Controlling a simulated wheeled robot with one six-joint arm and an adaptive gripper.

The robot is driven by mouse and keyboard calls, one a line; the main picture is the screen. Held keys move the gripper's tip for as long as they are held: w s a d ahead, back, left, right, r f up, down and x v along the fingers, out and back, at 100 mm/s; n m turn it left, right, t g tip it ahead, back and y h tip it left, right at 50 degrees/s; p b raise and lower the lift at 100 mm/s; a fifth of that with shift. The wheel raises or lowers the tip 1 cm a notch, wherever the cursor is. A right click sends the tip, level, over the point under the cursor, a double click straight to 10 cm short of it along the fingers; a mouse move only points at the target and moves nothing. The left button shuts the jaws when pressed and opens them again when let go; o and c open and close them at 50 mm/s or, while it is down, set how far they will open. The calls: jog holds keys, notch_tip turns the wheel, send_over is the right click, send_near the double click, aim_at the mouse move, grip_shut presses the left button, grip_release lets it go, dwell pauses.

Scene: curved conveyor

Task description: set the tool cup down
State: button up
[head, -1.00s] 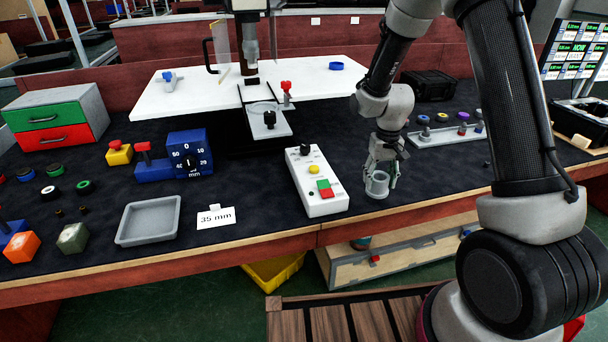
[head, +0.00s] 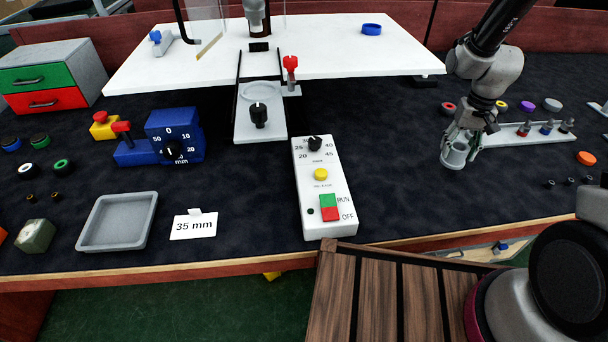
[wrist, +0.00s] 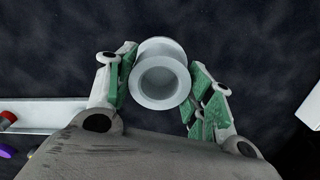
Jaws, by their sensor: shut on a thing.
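The tool cup (head: 455,153) is a small grey round cup with a flared rim. It is upright at the right side of the dark bench top in the head view. My gripper (head: 462,142) has its fingers around the cup from above and behind. In the wrist view the cup (wrist: 160,76) sits between the green-padded fingers of my gripper (wrist: 165,85), with its open mouth facing the camera and nothing seen inside. I cannot tell whether the cup's base touches the bench.
A pale rack (head: 520,137) with several small coloured tools stands just right of the cup. A white control box (head: 322,190) is to the left. Dark bench between the box and the cup is clear. A grey tray (head: 118,221) and a 35 mm card (head: 194,224) lie farther left.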

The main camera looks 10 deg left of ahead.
jog(key=a, duration=0.1)
jog(key=a+r, duration=0.2)
jog(key=shift+w+n, duration=0.25)
jog(key=shift+n, duration=0.15)
jog(key=s+a+r+m, duration=0.4)
jog(key=s+a+m, duration=0.1)
jog(key=s+m, duration=0.35)
jog(key=f, duration=1)
jog(key=shift+s, duration=0.2)
jog(key=shift+f, duration=0.15)
jog(key=o, duration=1.2)
jog(key=shift+c, duration=0.2)
